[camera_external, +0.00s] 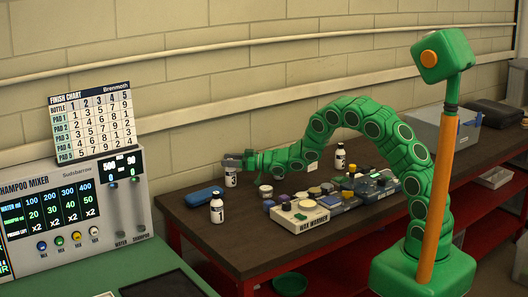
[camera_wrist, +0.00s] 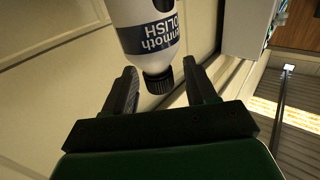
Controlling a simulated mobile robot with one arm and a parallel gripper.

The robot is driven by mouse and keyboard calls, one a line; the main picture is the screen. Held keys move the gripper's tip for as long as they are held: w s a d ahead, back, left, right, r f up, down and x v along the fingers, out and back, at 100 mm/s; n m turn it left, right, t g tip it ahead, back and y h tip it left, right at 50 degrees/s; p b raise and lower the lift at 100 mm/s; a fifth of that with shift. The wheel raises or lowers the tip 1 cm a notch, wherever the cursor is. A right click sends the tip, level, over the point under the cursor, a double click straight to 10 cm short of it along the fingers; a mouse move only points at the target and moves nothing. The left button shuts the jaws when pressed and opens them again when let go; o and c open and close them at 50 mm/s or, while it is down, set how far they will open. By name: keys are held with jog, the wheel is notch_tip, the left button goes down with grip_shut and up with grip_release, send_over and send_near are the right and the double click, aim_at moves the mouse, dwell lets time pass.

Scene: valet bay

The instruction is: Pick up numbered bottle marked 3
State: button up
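A white bottle with a dark label (camera_external: 231,179) stands at the back left of the workbench. My gripper (camera_external: 232,161) is at its top and hides its cap. A second bottle (camera_external: 217,212), marked 1, stands nearer the front left edge. A third bottle (camera_external: 340,158) stands farther back right behind my arm; its number is too small to read.
A blue case (camera_external: 204,196) lies just left of the gripped-at bottle. A wax warmer (camera_external: 299,219) and several small jars crowd the middle of the bench (camera_external: 262,248). The shampoo mixer (camera_external: 75,212) and a finish chart (camera_external: 92,124) stand at the left.

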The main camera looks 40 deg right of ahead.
grip_shut()
dwell(0.3)
